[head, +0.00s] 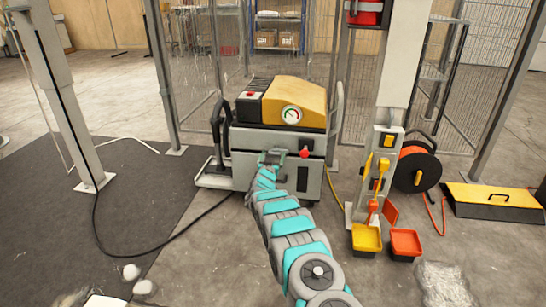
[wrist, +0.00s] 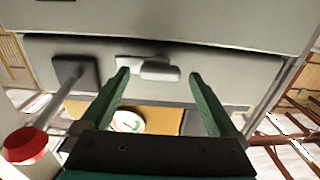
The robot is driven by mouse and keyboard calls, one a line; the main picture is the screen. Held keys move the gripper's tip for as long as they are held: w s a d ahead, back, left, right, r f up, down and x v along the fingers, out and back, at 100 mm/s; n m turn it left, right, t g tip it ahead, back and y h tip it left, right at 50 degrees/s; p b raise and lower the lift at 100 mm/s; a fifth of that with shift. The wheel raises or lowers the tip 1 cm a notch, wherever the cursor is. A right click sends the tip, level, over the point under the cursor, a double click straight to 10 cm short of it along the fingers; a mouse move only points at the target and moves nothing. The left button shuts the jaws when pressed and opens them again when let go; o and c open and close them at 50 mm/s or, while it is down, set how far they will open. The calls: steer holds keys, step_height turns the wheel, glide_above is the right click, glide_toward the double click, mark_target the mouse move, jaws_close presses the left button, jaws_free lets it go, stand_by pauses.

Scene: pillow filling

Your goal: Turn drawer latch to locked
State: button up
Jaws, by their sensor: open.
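The machine's grey front panel (wrist: 225,72) fills much of the wrist view. A small pale grey fitting (wrist: 158,72), which looks like the drawer latch, sits on it between and beyond my fingertips. I cannot tell its locked or unlocked setting. My gripper (wrist: 157,76) is open, its two green fingers pointing at the panel on either side of the fitting. I cannot tell whether they touch it. In the head view my gripper (head: 272,158) is at the machine's front, hiding the fitting.
In the wrist view, a dark square plate with a grey rod (wrist: 75,72) and a red knob (wrist: 25,145) stand to the left. In the head view, the yellow-topped machine (head: 310,97) stands before wire fencing. Yellow (head: 367,240) and red (head: 405,245) bins stand at right.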

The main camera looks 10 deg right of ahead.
steer(key=c, duration=1.4)
steer(key=shift+m, duration=0.3)
steer(key=m+b, duration=0.2)
steer(key=m, duration=0.2)
steer(key=shift+d, duration=0.1)
steer(key=m+b, duration=0.2)
steer(key=m, duration=0.3)
steer(key=shift+f, duration=0.15)
steer(key=m+b, duration=0.3)
steer(key=m, duration=0.1)
steer(key=shift+d, duration=0.1)
steer(key=shift+m, duration=2.1)
